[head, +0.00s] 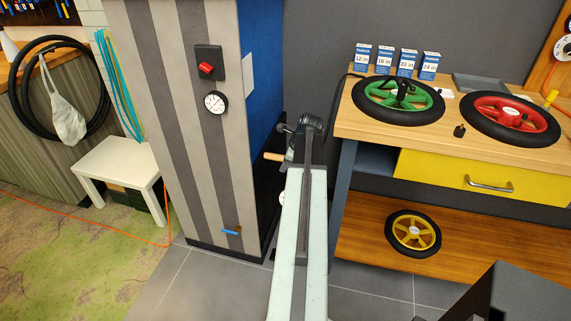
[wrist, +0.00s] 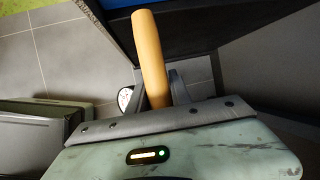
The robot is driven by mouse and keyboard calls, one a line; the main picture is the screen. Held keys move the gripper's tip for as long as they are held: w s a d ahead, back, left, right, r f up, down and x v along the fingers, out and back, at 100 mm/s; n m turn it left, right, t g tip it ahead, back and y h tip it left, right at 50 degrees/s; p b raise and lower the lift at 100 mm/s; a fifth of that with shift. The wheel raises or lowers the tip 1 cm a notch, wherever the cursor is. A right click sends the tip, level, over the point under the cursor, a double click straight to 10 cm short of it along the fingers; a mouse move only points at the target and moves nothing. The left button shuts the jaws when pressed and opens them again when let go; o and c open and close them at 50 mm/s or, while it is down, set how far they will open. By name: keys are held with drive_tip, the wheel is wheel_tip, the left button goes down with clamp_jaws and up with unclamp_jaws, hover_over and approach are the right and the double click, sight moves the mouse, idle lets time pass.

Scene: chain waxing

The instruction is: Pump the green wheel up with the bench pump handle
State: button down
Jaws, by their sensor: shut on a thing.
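The green wheel (head: 436,104) lies flat on the wooden bench top, its black tyre around a green rim. A dark hose (head: 342,92) runs from near it down the bench's left end. My gripper (head: 300,135) is low, left of the bench, beside the striped pillar. It is shut on the wooden pump handle (head: 273,156), whose end sticks out to the left. In the wrist view the tan handle (wrist: 150,55) points up past the dark fingers (wrist: 178,88). A white-faced gauge (wrist: 125,98) shows partly behind it. The rest of the pump is hidden by my arm.
A red wheel (head: 511,117) lies right of the green one, with several size boxes (head: 408,62) behind. A yellow wheel (head: 413,232) lies on the lower shelf. The striped pillar (head: 190,130) stands close left of my arm. Grey floor (head: 370,300) is open below the shelf.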

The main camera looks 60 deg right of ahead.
wheel_tip(320, 180, down, 4)
drive_tip(key=shift+s+a+f+b, duration=0.1)
drive_tip(key=shift+s+b, duration=0.05)
drive_tip(key=shift+b, duration=0.95)
drive_tip(key=c, duration=1.2)
unclamp_jaws()
drive_tip(key=shift+o, duration=0.2)
drive_tip(key=p+v, duration=0.7)
drive_tip(key=v, duration=0.1)
